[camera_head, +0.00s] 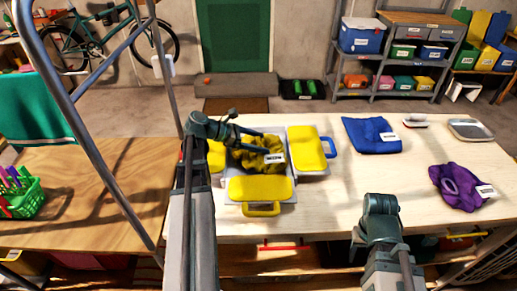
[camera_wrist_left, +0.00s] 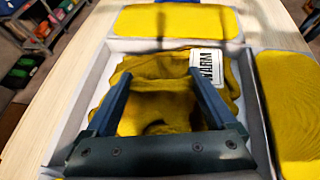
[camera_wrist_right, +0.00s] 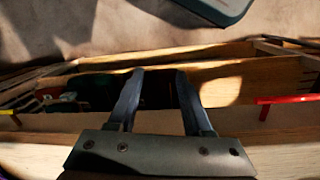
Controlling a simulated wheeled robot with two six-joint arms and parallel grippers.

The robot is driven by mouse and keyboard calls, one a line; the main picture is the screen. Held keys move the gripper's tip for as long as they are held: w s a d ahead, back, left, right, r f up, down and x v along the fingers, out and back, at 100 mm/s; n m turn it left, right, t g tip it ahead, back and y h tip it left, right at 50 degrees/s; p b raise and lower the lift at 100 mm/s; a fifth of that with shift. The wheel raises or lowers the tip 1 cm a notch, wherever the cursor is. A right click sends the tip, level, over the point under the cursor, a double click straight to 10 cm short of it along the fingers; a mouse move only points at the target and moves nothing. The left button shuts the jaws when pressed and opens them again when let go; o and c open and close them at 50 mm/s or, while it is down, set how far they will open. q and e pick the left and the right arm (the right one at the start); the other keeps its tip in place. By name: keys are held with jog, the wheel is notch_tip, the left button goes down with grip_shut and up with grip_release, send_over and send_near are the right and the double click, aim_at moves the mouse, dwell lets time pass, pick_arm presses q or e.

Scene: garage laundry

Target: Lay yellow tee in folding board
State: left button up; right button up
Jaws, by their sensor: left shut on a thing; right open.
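The yellow tee (camera_head: 262,160) lies crumpled in the middle of the folding board (camera_head: 289,195), with a white label on it. The board has a pale grey frame and yellow padded flaps on its left, right (camera_head: 307,148) and front (camera_head: 258,188) sides. My left gripper (camera_head: 258,143) is down at the tee, inside the frame. In the left wrist view the tee (camera_wrist_left: 160,100) bulges between the fingers (camera_wrist_left: 157,85), which are shut on it. My right gripper (camera_wrist_right: 158,75) is open and empty, near the table's front edge.
On the table (camera_head: 345,190), a folded blue garment (camera_head: 370,134), a crumpled purple garment (camera_head: 455,187), a brush (camera_head: 415,120) and a metal tray (camera_head: 470,129) lie to the right. A green basket (camera_head: 22,200) stands left. Table space right of the board is clear.

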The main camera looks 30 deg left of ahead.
pick_arm(q)
jog(key=shift+f, duration=0.2)
pick_arm(e)
jog(key=shift+f, duration=0.2)
pick_arm(q)
jog(key=shift+f, duration=0.2)
jog(key=o, duration=1.2)
pick_arm(e)
jog(key=shift+f, duration=0.15)
pick_arm(q)
jog(key=shift+r, duration=0.1)
jog(key=shift+r, duration=0.2)
jog(key=p+v, duration=0.5)
jog(key=v, duration=0.6)
jog(key=shift+a+r+p, duration=0.1)
jog(key=shift+p, duration=0.3)
jog(key=shift+s+a+r, duration=0.1)
jog(key=shift+s+a, duration=0.15)
pick_arm(e)
notch_tip(320, 180, up, 6)
